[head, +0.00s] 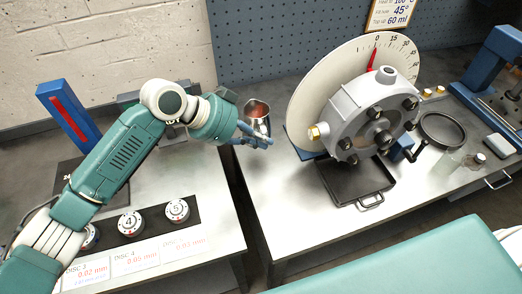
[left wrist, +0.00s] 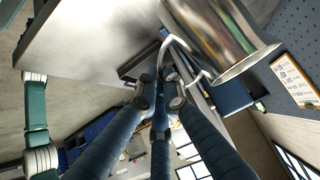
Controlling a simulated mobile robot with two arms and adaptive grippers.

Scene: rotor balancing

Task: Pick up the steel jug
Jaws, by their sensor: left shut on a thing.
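The steel jug (head: 257,110) is at the centre of the head view, its open mouth facing up and its inside reddish-brown. My left gripper (head: 257,138) is at the jug's lower front side and shut on it. In the left wrist view the shiny jug (left wrist: 228,38) fills the upper right, with its curved handle (left wrist: 172,42) towards the fingers. The blue fingers of my left gripper (left wrist: 162,92) close around the handle's lower part. The exact contact is partly hidden. My right gripper is not in view.
A grey housing (head: 362,112) with a round dial (head: 318,88) stands right of the jug, above a dark tray (head: 345,185). Numbered discs (head: 130,222) lie on the left bench. A gap separates the two benches. A teal surface (head: 420,265) is at the front right.

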